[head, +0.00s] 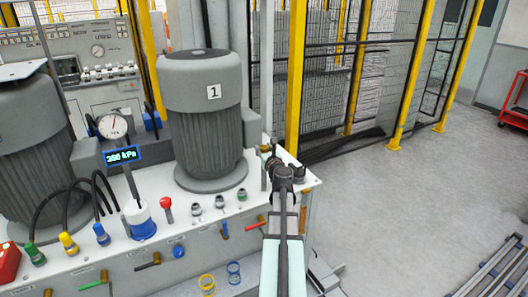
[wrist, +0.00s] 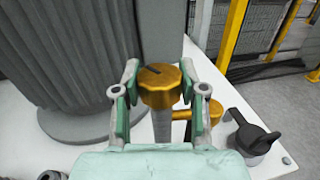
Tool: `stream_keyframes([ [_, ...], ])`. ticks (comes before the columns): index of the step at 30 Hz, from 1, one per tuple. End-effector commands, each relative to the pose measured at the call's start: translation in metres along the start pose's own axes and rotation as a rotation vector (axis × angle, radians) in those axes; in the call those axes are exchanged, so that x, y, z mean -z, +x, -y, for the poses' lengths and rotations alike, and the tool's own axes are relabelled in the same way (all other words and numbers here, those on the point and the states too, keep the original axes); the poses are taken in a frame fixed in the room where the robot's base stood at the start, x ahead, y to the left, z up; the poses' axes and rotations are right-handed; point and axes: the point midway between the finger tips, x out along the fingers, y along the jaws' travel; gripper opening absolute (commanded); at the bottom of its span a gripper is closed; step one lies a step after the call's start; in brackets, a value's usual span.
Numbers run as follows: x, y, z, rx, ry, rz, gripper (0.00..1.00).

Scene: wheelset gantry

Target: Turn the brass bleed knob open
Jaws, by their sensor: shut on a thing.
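The brass bleed knob (wrist: 160,94) sits between the two fingers of my gripper (wrist: 159,76) in the wrist view. It is a round gold cap on a grey stem, with a dark line mark on its top. My gripper is shut on the knob, with a green-padded finger on each side. In the head view my gripper (head: 272,160) is at the right end of the white bench top, beside the motor marked 1.
A black knob (wrist: 254,138) stands close to the right finger. The grey motor (head: 205,120) rises just left of my gripper. A display (head: 123,155) reads about 350 kPa. A yellow-posted fence (head: 296,75) stands behind. Open floor (head: 420,190) lies to the right.

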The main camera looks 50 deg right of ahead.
Motion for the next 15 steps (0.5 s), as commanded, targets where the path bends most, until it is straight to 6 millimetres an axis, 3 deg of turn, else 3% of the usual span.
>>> stream_keyframes([
  [15,-0.0008,0.0026,-0.0016,0.335,0.0,0.002,0.07],
])
